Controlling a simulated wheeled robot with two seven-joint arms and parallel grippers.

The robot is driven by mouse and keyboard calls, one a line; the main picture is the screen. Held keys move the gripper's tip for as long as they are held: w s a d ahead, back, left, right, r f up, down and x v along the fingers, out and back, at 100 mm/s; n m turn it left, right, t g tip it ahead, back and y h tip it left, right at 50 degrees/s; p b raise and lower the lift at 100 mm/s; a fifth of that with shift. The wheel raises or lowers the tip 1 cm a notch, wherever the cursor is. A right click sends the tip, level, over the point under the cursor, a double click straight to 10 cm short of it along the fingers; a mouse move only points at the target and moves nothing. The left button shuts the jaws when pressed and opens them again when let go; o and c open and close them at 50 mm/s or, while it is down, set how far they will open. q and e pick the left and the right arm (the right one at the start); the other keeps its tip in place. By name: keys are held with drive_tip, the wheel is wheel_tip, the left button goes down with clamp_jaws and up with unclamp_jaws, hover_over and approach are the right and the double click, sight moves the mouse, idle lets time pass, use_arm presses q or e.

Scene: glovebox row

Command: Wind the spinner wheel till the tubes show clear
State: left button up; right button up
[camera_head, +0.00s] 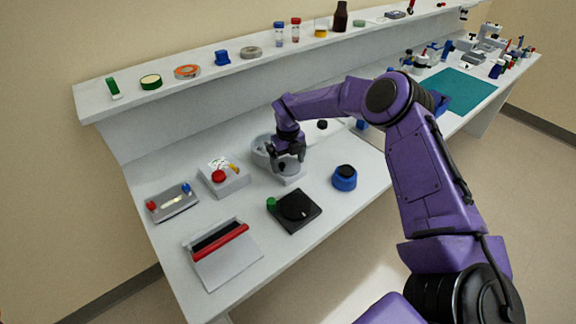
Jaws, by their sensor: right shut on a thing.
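The spinner (290,179) is a light grey device on the bench, with a rounded grey wheel or bowl (260,152) at its left side. My right gripper (288,157) reaches down over it and is shut on a part of the spinner wheel. The gripper hides the gripped part and much of the spinner. Tubes inside the spinner cannot be made out. Two small tubes with blue (279,33) and red (295,31) caps stand on the shelf, with reddish contents low in them. My left gripper is not in view.
Close by are a blue pot with a black top (344,178), a black square device (295,211), a white box with a red knob (222,177), a grey tray (173,202) and a red-barred sealer (222,255). A shelf (190,79) runs behind. The front right bench edge is clear.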

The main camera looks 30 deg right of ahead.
sight(289, 165)
drive_tip(key=m+b, duration=0.4)
drive_tip(key=shift+f, duration=0.2)
drive_tip(key=shift+r+m+b, duration=0.2)
drive_tip(key=shift+m+b, duration=1.05)
drive_tip(key=shift+m, duration=0.05)
drive_tip(key=shift+r, duration=0.1)
drive_tip(key=o, duration=0.7)
drive_tip(key=shift+d, duration=0.1)
drive_tip(key=shift+o, duration=0.2)
wheel_tip(289, 165, up, 10)
drive_tip(key=b, duration=0.2)
drive_tip(key=shift+r, duration=0.25)
